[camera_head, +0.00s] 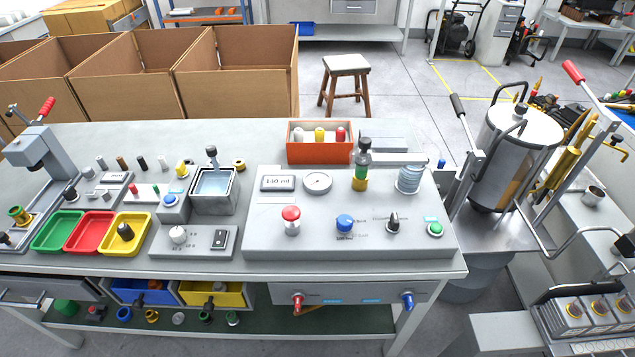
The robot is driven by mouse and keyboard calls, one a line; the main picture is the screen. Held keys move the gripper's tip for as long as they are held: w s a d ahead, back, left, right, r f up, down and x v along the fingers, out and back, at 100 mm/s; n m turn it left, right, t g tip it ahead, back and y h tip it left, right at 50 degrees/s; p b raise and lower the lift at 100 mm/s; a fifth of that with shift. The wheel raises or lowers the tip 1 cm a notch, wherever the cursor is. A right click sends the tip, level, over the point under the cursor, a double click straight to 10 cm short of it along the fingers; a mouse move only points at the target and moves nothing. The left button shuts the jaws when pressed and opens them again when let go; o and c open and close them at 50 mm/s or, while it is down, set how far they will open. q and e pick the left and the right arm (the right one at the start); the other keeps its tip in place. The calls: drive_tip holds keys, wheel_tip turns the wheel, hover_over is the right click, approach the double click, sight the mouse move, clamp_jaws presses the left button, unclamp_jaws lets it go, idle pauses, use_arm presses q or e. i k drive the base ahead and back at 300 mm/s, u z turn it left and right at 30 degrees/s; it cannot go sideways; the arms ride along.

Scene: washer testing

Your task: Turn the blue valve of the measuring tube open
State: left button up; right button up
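A grey test box (350,245) stands on the right part of the workbench. A clear ribbed measuring tube (409,179) stands at its back right. A blue knob (345,222) sits on the box's sloped front, with small print below it. A blue valve handle (407,300) sticks out of the bench's front panel at the right, across from a red valve handle (298,303). I cannot tell from the labels which blue handle belongs to the tube. Neither of my grippers shows.
A red mushroom button (291,214), a black knob (393,221) and a green button (435,228) flank the blue knob. An orange box (320,155) stands behind. A green bottle-like fitting (361,165) rises near the tube. A metal tank (513,150) stands at the right.

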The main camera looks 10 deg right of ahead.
sight(409, 304)
drive_tip(key=z, duration=1.8)
drive_tip(key=k, duration=0.6)
drive_tip(key=u, duration=0.65)
drive_tip(key=i, duration=0.5)
drive_tip(key=u, duration=0.05)
